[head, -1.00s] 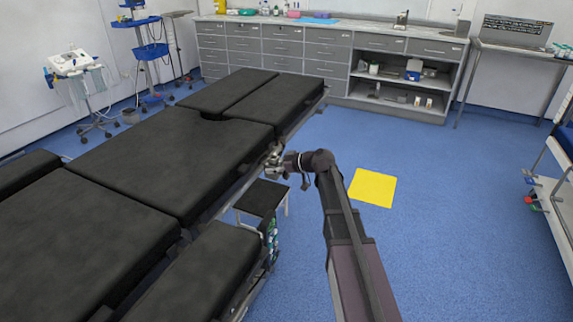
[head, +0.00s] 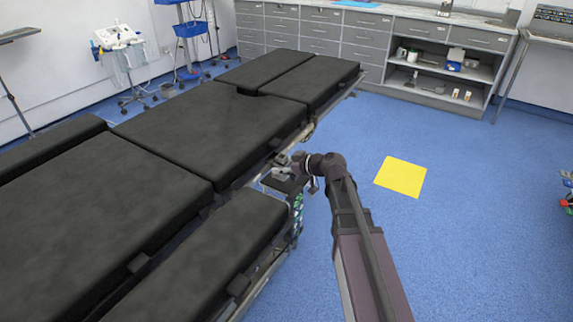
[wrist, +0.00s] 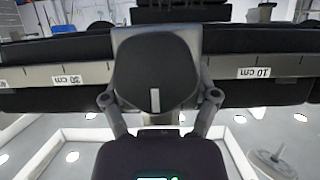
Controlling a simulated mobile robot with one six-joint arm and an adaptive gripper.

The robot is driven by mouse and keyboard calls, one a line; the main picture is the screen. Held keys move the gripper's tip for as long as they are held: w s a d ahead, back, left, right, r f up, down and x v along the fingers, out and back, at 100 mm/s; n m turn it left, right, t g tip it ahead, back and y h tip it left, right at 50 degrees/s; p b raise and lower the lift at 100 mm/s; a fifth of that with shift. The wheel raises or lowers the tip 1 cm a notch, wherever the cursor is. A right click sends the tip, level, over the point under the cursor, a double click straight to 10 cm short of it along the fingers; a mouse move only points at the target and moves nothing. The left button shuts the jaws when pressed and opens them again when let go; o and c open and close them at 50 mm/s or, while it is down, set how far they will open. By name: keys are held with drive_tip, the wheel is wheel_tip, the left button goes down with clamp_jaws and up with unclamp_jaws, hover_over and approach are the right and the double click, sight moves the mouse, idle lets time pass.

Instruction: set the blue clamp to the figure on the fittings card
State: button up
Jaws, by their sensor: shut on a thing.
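In the wrist view my gripper (wrist: 160,98) is shut on a dark rounded knob (wrist: 150,65) with a short white line on its face. The knob sits in front of a pale scale rail along the table's side. Upside-down labels read 30 cm (wrist: 67,81) at left and 10 cm (wrist: 254,73) at right. The knob and its body hide the rail between them. No blue shows on this part. In the head view my gripper (head: 284,166) is at the right side of the black operating table (head: 180,120); the clamp is too small to tell there. I cannot make out a fittings card.
A dark-topped stand (head: 287,183) is low beside the table near my gripper. A yellow floor square (head: 401,177) lies on open blue floor to the right. Grey cabinets (head: 320,32) line the back wall. A screen (head: 553,22) stands on a table at the far right.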

drive_tip(key=o, duration=1)
drive_tip(key=shift+o, duration=0.9)
